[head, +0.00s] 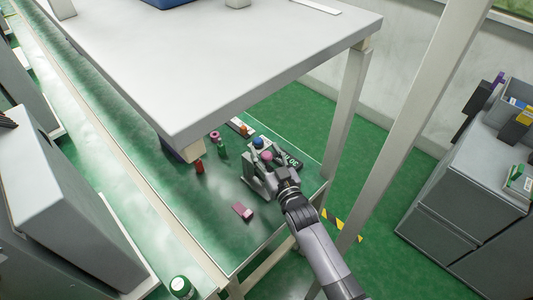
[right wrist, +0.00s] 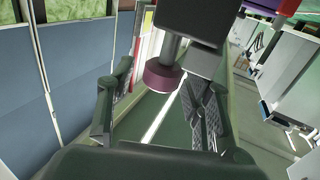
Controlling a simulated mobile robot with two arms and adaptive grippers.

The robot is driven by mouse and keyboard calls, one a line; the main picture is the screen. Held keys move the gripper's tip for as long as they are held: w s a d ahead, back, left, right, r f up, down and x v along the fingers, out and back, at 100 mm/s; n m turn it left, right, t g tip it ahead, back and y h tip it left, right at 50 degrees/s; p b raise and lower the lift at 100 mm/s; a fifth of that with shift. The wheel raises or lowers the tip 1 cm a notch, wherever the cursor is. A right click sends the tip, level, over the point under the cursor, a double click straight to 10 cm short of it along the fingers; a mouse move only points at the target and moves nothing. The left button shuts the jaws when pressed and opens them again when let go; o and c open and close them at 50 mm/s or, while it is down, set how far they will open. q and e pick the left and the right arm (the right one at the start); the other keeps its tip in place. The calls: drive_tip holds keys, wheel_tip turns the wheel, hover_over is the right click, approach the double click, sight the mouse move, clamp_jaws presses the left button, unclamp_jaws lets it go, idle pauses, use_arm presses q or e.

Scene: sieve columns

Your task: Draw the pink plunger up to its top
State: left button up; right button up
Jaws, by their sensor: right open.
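The pink plunger knob (head: 267,156) shows in the head view as a small ball beside a blue knob (head: 259,141) on the green bench. My right gripper (head: 262,174) is at the pink knob, its arm coming in from the lower right. In the right wrist view a dark pink knob (right wrist: 163,77) on a grey rod lies between the spread fingers of my right gripper (right wrist: 162,100). Gaps show on both sides, so the gripper looks open and not closed on it. The column below the knob is mostly hidden by the gripper in the head view. My left gripper is not in view.
A large grey tabletop (head: 210,60) overhangs the bench (head: 190,225). Its leg (head: 344,110) stands behind the gripper. The bench front is mostly clear.

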drive_tip(key=shift+c, duration=0.5)
clamp_jaws()
idle(0.3)
